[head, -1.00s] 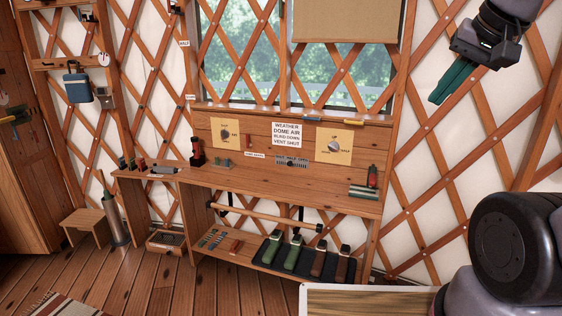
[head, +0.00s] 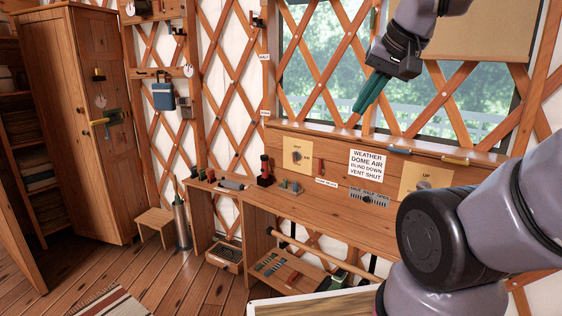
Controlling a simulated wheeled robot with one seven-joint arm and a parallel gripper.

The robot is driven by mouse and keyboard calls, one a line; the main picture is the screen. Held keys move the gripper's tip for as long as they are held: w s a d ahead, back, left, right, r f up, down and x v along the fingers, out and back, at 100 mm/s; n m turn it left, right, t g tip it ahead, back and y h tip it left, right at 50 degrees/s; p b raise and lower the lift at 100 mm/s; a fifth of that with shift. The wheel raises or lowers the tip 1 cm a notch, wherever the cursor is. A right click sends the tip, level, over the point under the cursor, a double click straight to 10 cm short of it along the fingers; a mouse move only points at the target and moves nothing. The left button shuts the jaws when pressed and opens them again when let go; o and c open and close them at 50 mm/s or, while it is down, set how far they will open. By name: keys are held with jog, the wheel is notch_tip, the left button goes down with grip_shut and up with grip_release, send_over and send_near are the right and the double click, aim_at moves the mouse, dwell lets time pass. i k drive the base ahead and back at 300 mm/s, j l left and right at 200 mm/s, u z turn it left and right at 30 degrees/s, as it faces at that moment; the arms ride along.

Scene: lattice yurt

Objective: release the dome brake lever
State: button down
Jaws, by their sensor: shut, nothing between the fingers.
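A small red lever (head: 321,167) stands upright on the wooden back panel, beside the left tan dial plate. The small white label (head: 326,183) under it is too small to read surely, so I cannot tell if it names the dome brake. My gripper (head: 358,111) has green fingers, shut and empty. In the picture it hangs in front of the window, above and to the right of the red lever, apart from the panel.
A wooden desk (head: 330,222) runs below the panel, with a red-and-black device (head: 265,172) on its left part. A white sign (head: 368,165) and a slotted vent scale (head: 368,196) sit right of the lever. A stool (head: 155,222) and open floor lie left. My arm hides the desk's right end.

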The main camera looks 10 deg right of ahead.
aim_at(320, 167)
jog(key=i+j, duration=0.15)
jog(key=i, duration=0.3)
jog(key=i+j+u, duration=0.1)
jog(key=i, duration=0.35)
jog(key=i+j+z, duration=0.35)
jog(key=i+j, duration=0.15)
jog(key=i, duration=0.1)
